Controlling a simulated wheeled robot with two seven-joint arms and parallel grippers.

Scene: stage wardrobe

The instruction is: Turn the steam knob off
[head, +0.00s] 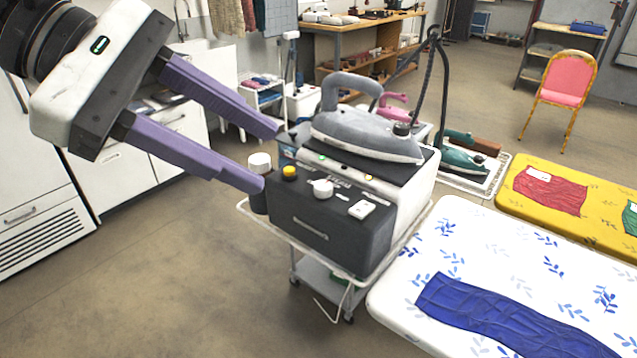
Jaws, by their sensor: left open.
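The grey steam station (330,222) stands on a white trolley, with a grey iron (365,133) resting on its top. Its front panel has a white round knob (259,161) at the left end, a yellow button (289,172), and another white knob (322,187) with a pointer. I cannot read which one is marked for steam. My left gripper (269,159) comes in from the upper left with its purple fingers open. In the picture its fingertips lie on either side of the left white knob; I cannot tell whether they touch it. My right gripper is not in view.
A white ironing board (400,308) with a blue cloth is close on the right, and a yellow board (522,205) lies behind it. A teal iron (462,158) stands behind the station. The floor at the lower left is clear.

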